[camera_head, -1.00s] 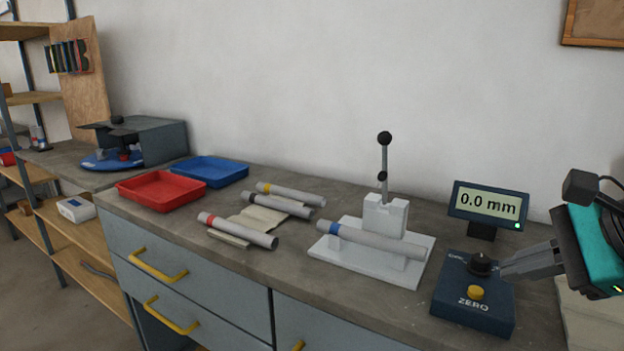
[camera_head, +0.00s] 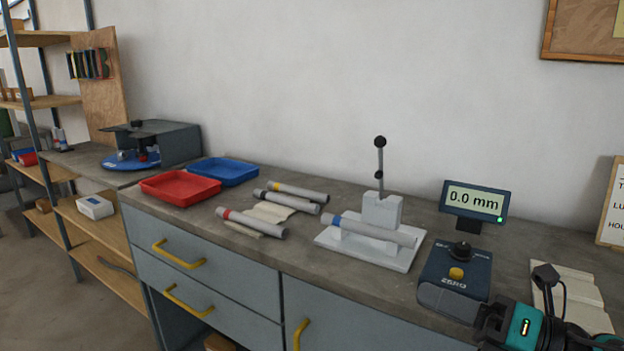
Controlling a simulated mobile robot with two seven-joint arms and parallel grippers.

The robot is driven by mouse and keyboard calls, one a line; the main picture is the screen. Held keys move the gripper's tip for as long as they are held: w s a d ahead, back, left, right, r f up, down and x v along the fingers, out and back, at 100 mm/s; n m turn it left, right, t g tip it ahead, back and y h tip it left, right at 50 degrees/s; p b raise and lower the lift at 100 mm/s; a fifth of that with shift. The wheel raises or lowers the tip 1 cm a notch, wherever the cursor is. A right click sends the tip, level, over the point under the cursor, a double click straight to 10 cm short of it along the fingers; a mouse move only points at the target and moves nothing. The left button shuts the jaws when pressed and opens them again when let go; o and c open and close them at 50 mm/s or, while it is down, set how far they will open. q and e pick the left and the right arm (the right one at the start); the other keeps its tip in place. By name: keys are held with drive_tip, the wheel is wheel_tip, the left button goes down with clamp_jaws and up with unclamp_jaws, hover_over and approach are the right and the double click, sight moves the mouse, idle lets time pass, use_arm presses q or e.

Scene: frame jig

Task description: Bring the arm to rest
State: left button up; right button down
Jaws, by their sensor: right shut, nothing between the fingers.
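The teal wrist (camera_head: 522,325) of my right arm shows at the bottom right. My left gripper is not in view.
A blue-banded tube (camera_head: 372,231) lies on the white jig (camera_head: 335,242) with an upright lever. The display (camera_head: 475,200) reads 0.0 mm. Several banded tubes, a red tray (camera_head: 180,188) and a blue tray (camera_head: 223,171) are farther left. A pale cloth (camera_head: 578,295) lies at right.

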drive_tip(key=d+f+m+t+h+p, duration=0.1)
drive_tip(key=d+f+m+t+h, duration=0.15)
drive_tip(key=f+m+h, duration=0.6)
drive_tip(key=d+f+m+t+h, duration=0.1)
drive_tip(key=f+m+t, duration=0.3)
drive_tip(key=m, duration=0.9)
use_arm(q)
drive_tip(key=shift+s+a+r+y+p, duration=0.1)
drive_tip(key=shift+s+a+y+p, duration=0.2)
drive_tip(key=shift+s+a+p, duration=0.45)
use_arm(e)
drive_tip(key=s+a+f+m+g+h, duration=0.1)
drive_tip(key=s+f+m+g+h, duration=0.1)
drive_tip(key=s+f+m, duration=0.4)
drive_tip(key=s+a+f+m+g+h, duration=0.1)
drive_tip(key=s+f+m+g, duration=0.3)
drive_tip(key=f, duration=0.7)
drive_tip(key=s+m+h, duration=0.1)
drive_tip(key=s+m, duration=0.1)
drive_tip(key=m, duration=0.1)
drive_tip(key=shift+f, duration=0.4)
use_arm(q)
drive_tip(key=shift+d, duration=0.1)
use_arm(e)
drive_tip(key=shift+w+h, duration=0.15)
drive_tip(key=shift+h, duration=0.1)
